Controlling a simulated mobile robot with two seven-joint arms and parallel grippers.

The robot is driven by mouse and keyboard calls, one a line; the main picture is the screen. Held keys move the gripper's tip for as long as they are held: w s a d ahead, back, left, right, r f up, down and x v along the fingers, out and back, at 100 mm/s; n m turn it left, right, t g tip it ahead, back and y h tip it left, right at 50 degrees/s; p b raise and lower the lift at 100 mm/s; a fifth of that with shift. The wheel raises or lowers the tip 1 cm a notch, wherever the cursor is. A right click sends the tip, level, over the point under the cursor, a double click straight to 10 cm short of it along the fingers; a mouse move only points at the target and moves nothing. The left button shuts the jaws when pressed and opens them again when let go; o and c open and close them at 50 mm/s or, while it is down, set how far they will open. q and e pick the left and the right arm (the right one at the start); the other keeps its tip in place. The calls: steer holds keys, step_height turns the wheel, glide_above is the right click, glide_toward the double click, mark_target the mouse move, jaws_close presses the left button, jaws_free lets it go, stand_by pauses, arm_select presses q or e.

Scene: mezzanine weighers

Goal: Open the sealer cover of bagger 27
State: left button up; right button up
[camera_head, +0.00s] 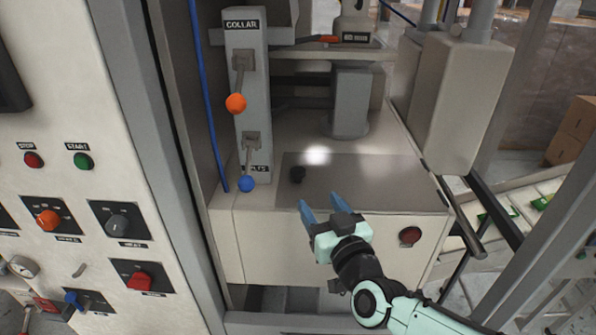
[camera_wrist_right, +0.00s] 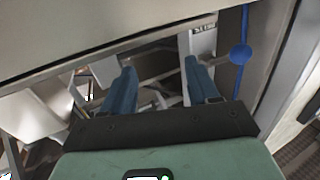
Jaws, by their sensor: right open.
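A flat, dark, see-through panel (camera_head: 365,180), which looks like the sealer cover, lies on top of the cream housing (camera_head: 310,240). A small black knob (camera_head: 297,174) stands at its left end. My right gripper (camera_head: 321,203) is at the front edge of the housing, below and right of the knob in the head view. Its two blue fingers are apart, with nothing between them, and it does not touch the knob. In the wrist view, the open fingers (camera_wrist_right: 160,85) also show empty. My left gripper is not in view.
Left of the panel, a grey post (camera_head: 246,90) marked COLLAR carries a lever with an orange ball (camera_head: 236,103) and one with a blue ball (camera_head: 247,184). A red button (camera_head: 409,235) sits on the housing front. A control panel (camera_head: 75,190) stands left; a conveyor (camera_head: 535,205) runs right.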

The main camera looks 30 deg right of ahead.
mark_target(301, 174)
steer(key=w, duration=0.3)
steer(key=w+d+p, duration=0.1)
steer(key=w, duration=0.3)
steer(key=w+p, duration=0.1)
steer(key=w, duration=0.3)
steer(key=shift+w+d, duration=0.25)
steer(key=shift+d, duration=0.15)
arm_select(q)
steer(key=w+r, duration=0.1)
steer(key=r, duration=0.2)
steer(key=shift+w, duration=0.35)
arm_select(e)
steer(key=shift+r, duration=0.15)
jaws_close()
